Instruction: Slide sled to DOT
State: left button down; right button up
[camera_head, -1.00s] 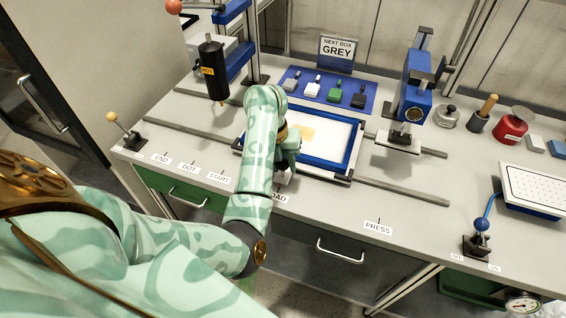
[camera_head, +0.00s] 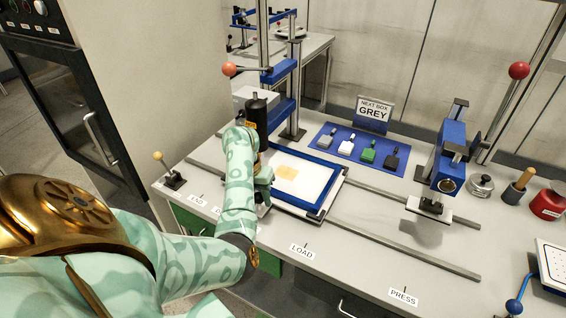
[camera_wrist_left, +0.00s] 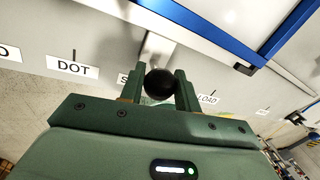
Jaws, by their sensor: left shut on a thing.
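The sled is a blue frame (camera_head: 329,196) around a white plate with a pale orange square (camera_head: 288,173), set on rails along the bench. It also shows in the left wrist view (camera_wrist_left: 285,35). My left gripper (camera_head: 263,199) is at its front edge, shut on the sled's black round knob (camera_wrist_left: 159,84). The knob is by the START label, which my fingers mostly hide. The DOT label (camera_wrist_left: 72,67) lies left of the knob in the wrist view. My right gripper is out of view.
A black cylinder unit (camera_head: 254,114) on a blue-armed post stands at the sled's left end, partly behind my arm. A blue press (camera_head: 446,160) stands over the rails at right. A blue mat (camera_head: 330,140) with small blocks lies behind the sled. The rails between sled and press are clear.

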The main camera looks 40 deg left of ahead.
pick_arm(q)
jog(key=a, duration=0.3)
jog(key=s+a, duration=0.1)
jog(key=a, duration=0.2)
jog(key=s+a, duration=0.1)
jog(key=a, duration=0.3)
jog(key=shift+s, duration=0.15)
jog(key=c, duration=1.1)
grip_release()
jog(key=shift+o, duration=0.2)
notch_tip(320, 180, up, 16)
jog(key=s+a+p, duration=0.1)
jog(key=a+p, duration=0.2)
jog(key=p, duration=0.4)
jog(key=shift+s+p, duration=0.15)
jog(key=shift+p, duration=0.2)
